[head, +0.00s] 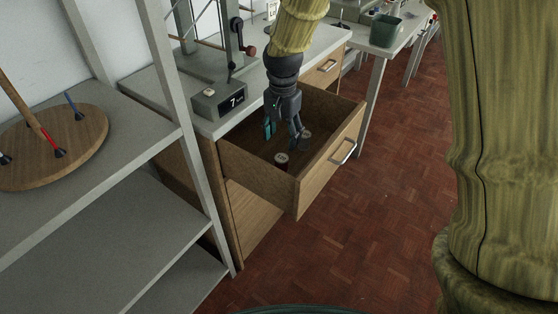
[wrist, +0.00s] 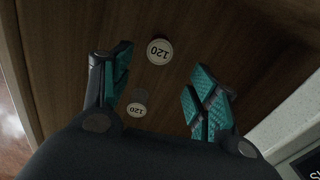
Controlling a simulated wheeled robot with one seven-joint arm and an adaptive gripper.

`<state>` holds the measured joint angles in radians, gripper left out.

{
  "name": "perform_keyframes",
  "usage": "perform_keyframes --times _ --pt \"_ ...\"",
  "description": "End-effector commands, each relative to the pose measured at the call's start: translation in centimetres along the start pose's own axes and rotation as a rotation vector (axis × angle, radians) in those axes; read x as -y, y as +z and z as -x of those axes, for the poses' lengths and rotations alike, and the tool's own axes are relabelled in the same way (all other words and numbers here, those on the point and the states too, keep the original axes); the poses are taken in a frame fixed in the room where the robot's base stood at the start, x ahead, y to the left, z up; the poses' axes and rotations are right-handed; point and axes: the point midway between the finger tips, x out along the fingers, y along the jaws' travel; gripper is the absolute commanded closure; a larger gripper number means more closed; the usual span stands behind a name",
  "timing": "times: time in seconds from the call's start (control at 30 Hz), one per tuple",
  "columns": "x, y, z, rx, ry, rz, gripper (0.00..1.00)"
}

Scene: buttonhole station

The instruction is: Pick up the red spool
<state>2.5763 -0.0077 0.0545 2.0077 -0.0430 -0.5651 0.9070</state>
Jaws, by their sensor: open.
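The red spool (head: 282,160) stands upright in the open drawer, with a pale round top and a dark red side. My gripper (head: 284,134) points down into the drawer, open and empty, beyond the red spool. Its teal-padded fingers also show in the wrist view (wrist: 165,75).
The wooden drawer (head: 328,157) has high walls around the spools and a metal handle. A cabinet top holds a device with a display (head: 228,100). A grey shelf rack (head: 120,225) with a round wooden board (head: 85,130) stands at left. The right floor is clear.

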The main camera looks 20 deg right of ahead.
Motion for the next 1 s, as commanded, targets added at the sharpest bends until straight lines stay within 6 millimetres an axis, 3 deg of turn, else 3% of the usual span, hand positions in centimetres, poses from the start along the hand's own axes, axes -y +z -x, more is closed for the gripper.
perform_keyframes --times 0.3,0.57,1.0 --pt "0.3 0.0 -4.5 0.005 0.006 0.004 0.4" --pt "0.2 -0.2 -5.9 0.004 0.004 0.001 0.4" --pt "0.0 -0.4 -10.4 0.004 0.003 0.0 0.4"
